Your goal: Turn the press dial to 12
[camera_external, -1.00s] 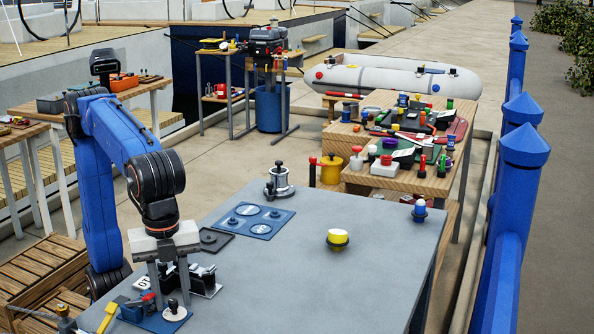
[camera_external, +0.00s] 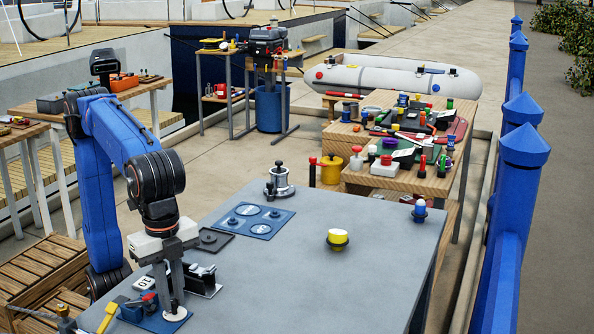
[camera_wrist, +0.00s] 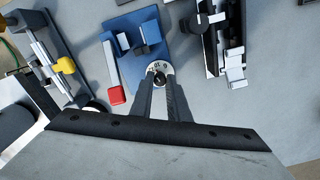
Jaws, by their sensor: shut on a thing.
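The press is a blue base plate (camera_wrist: 130,42) with blue blocks and a red-tipped lever (camera_wrist: 115,95). Its white dial (camera_wrist: 162,68) lies at the plate's near corner, with small dark figures on its rim, too small to read surely. My gripper (camera_wrist: 159,80) is shut on the dial's black knob (camera_wrist: 158,77), one finger on each side. In the external view my gripper (camera_external: 173,308) reaches straight down over the white dial (camera_external: 176,315), with the knob hidden between the fingers.
A black-and-silver device (camera_external: 203,281) stands close to the right of my gripper. A yellow-handled tool (camera_external: 107,317) lies to the left. A blue plate with discs (camera_external: 254,220) and a yellow-topped knob (camera_external: 337,238) are farther off. The middle of the grey table (camera_external: 270,285) is clear.

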